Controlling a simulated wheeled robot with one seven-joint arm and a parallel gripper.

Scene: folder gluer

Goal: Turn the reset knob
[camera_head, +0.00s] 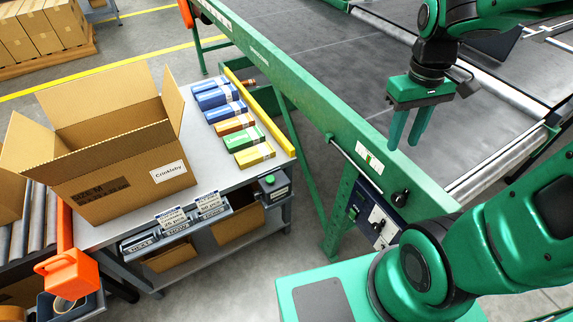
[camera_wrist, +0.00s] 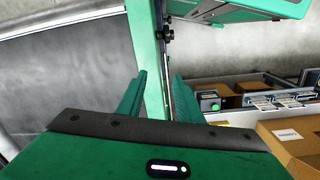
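A black knob (camera_head: 399,198) sits on the lower end of the green machine beam, below and left of my gripper. Under it hangs a control panel (camera_head: 378,217) with a light face, a dark round knob and a blue side. I cannot read any label, so I cannot tell which knob is the reset knob. My gripper (camera_head: 405,143) is above the belt near the beam, fingers pointing down, apart from the knobs. In the wrist view my gripper (camera_wrist: 160,80) shows a gap between its fingers and holds nothing. Small dark knobs (camera_wrist: 168,34) show beyond the fingertips.
The long green beam (camera_head: 300,92) borders the grey belt (camera_head: 310,45). A packing table (camera_head: 200,140) at left carries an open carton (camera_head: 105,160) and several coloured boxes (camera_head: 240,123). A grey box with a green button (camera_head: 270,180) is at its corner. Floor shows between table and machine.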

